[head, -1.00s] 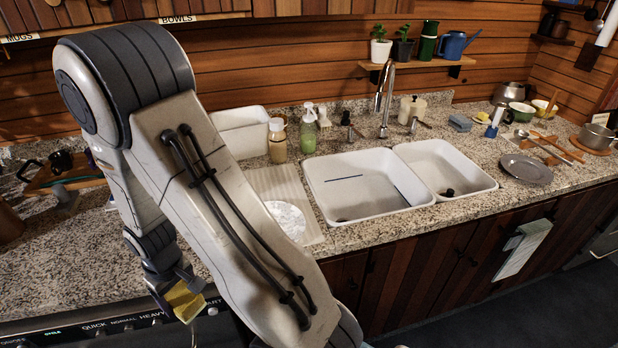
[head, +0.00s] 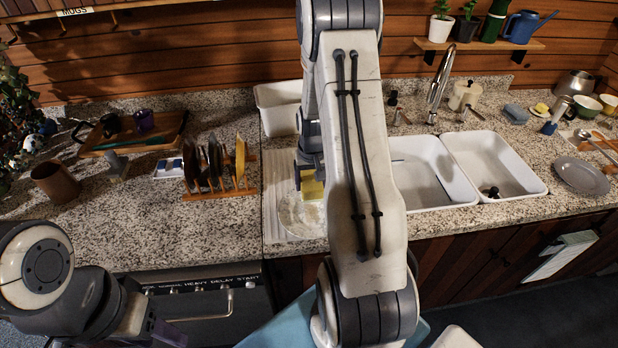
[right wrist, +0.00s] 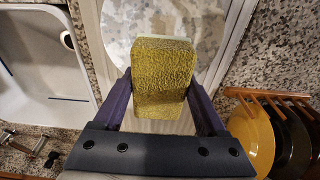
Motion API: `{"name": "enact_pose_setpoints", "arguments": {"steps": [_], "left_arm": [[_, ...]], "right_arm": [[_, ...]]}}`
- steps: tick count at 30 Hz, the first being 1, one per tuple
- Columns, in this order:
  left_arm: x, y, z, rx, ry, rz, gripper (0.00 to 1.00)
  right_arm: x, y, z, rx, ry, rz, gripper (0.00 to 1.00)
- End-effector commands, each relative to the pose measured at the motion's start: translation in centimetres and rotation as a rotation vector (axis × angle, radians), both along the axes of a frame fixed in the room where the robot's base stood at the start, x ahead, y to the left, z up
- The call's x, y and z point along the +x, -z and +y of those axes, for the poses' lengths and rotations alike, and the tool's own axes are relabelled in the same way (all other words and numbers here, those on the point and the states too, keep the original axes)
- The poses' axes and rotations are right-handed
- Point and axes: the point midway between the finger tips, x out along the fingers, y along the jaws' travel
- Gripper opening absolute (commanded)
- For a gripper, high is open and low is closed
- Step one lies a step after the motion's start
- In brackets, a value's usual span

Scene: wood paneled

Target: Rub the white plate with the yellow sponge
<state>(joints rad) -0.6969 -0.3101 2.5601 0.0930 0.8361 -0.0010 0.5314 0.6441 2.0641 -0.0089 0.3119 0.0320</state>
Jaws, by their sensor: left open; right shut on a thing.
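The white plate (head: 300,218), with grey marks on its surface, lies on a ribbed mat on the counter left of the sink. My right gripper (head: 308,176) is shut on the yellow sponge (head: 311,190), over the far part of the plate. In the right wrist view the sponge (right wrist: 162,75) sits between both fingers, in front of the plate (right wrist: 207,30). I cannot tell whether the sponge touches the plate. My right arm hides part of the mat and sink. My left gripper (head: 165,335) is at the bottom left, open, empty and partly in view.
A wooden rack (head: 220,190) with several upright plates stands left of the mat (head: 272,190). A white bin (head: 278,112) is behind it. The double sink (head: 500,165) is to the right. A wooden tray (head: 135,140) and a brown cup (head: 55,182) are far left.

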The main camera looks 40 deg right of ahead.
Motion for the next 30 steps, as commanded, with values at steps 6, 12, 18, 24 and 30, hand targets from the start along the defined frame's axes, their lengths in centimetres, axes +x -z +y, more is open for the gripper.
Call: {"name": "enact_pose_setpoints", "arguments": {"steps": [6,12,18,24,30], "left_arm": [[0.0,1.3,0.0,0.000,-0.002,0.000,0.50],[0.0,3.1,0.0,0.000,-0.004,0.000,0.50],[0.0,4.6,0.0,0.000,-0.003,0.000,0.50],[0.0,4.9,0.0,0.000,-0.003,0.000,0.50],[0.0,4.8,0.0,0.000,-0.003,0.000,0.50]], "right_arm": [[0.0,1.6,0.1,0.000,-0.002,0.001,0.30],[0.1,3.8,0.2,0.001,-0.004,0.002,0.30],[0.2,5.6,0.3,0.000,-0.006,0.000,0.30],[0.2,6.0,0.3,0.000,-0.006,-0.001,0.30],[0.2,6.0,0.3,0.000,-0.005,0.000,0.30]]}}
